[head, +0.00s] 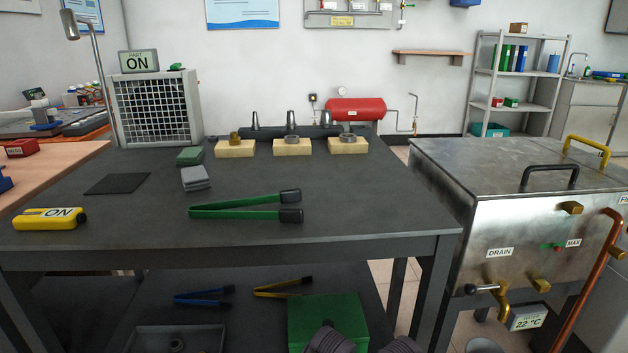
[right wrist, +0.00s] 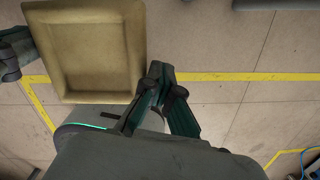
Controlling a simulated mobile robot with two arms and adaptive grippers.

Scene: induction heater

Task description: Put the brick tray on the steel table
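The brick tray (right wrist: 90,48) is a shallow tan square tray with a sloped rim, seen over the floor in the right wrist view. My right gripper (right wrist: 167,85) has dark green fingers beside the tray's right edge; its fingertips are close together, and I cannot tell whether they hold the rim. Part of a dark gripper, apparently my left one (right wrist: 12,52), is at the tray's left edge, mostly cut off. The steel table (head: 330,215) is the dark grey table in the head view. Neither the tray nor clear gripper fingers show in the head view.
A metal tank (head: 540,225) stands at the right. The table's front right is clear.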

